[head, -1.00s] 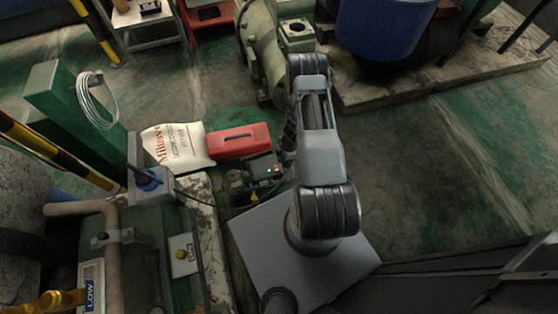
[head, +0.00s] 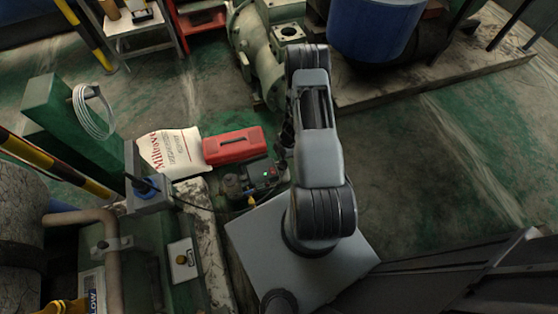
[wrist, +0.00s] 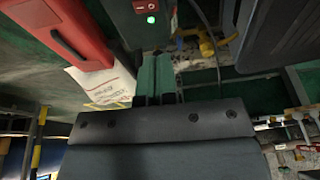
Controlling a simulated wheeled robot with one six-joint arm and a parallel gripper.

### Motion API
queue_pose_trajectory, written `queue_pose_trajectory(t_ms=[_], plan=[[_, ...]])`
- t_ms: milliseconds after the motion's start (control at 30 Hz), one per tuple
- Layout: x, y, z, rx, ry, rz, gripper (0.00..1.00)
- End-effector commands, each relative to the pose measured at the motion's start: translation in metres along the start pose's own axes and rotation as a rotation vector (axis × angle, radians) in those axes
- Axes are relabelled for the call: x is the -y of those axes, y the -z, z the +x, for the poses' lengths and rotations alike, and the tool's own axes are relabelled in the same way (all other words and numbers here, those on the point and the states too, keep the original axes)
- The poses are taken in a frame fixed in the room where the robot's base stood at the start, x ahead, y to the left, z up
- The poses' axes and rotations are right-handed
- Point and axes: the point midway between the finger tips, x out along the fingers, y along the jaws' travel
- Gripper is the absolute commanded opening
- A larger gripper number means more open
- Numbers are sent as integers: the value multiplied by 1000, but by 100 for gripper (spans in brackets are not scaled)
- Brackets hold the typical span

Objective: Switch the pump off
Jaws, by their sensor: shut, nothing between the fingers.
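The pump (head: 258,178) is a small dark unit on the floor, left of my arm, with a lit green lamp on it. In the wrist view the dark pump box (wrist: 128,28) is at the top edge, with a red rocker switch (wrist: 146,7) and the lit green lamp (wrist: 151,20). My gripper (wrist: 157,60) has its green fingers together and empty. In the picture the fingertips lie just below the lamp and switch; I cannot tell whether they touch the box. In the head view my arm hides the gripper.
A red case (head: 234,146) and a white printed sack (head: 172,152) lie beside the pump. A black cable runs from the pump to a grey box (head: 149,190) at left. Yellow fittings (wrist: 208,45) sit beside the pump. Open floor (head: 420,170) lies right of my arm.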

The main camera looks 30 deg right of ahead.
Motion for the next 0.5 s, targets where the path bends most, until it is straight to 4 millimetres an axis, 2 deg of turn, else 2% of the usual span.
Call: queue_pose_trajectory(t_ms=[33,100,267,400,500], plan=[[-8,-4,7,5,-17,-6,0],[-16,-7,8,13,-37,-24,0],[-26,-8,3,19,-55,-54,0],[-25,-4,-4,16,-44,-51,0],[-15,0,-12,7,-10,-22,0]])
